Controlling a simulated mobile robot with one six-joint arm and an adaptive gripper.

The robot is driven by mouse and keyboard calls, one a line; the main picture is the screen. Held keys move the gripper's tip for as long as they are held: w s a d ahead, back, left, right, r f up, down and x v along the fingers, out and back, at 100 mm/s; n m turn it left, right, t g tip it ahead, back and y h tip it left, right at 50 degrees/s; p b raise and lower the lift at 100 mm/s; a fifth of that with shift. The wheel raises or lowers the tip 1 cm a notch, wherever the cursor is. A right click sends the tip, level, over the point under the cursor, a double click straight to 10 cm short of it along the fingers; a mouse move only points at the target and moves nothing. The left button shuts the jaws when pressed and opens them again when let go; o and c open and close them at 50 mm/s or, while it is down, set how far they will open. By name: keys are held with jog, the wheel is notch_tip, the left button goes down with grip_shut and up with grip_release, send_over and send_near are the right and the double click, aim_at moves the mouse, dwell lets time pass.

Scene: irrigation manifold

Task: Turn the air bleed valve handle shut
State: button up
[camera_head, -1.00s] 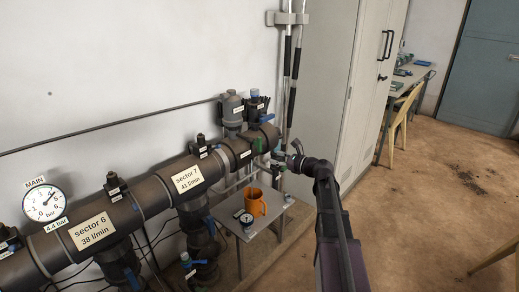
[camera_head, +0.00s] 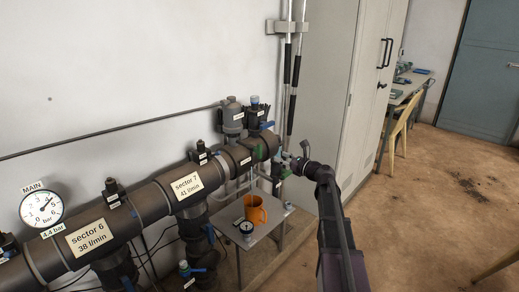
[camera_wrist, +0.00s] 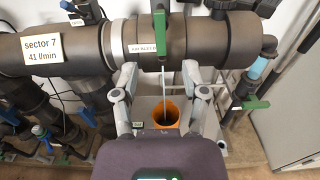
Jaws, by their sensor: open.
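In the wrist view a green handle (camera_wrist: 160,25) points along the picture's vertical, across the grey pipe, just above a partly readable label (camera_wrist: 146,49) that seems to say air bleed. The green handle also shows small in the head view (camera_head: 260,149). The handle lies beyond the fingertips and appears untouched. In the head view my gripper (camera_head: 288,158) is small beside the pipe's right end.
A second green handle (camera_wrist: 255,102) sits lower right. An orange mug (camera_head: 255,210) and a small gauge (camera_head: 246,228) stand on a small grey table (camera_head: 228,216) below the pipe. A blue handle (camera_head: 267,125) is above the pipe end. A tall cabinet (camera_head: 335,90) stands behind, right; floor is open further right.

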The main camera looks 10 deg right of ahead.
aim_at(261, 148)
jog(key=x, duration=1.2)
grip_shut()
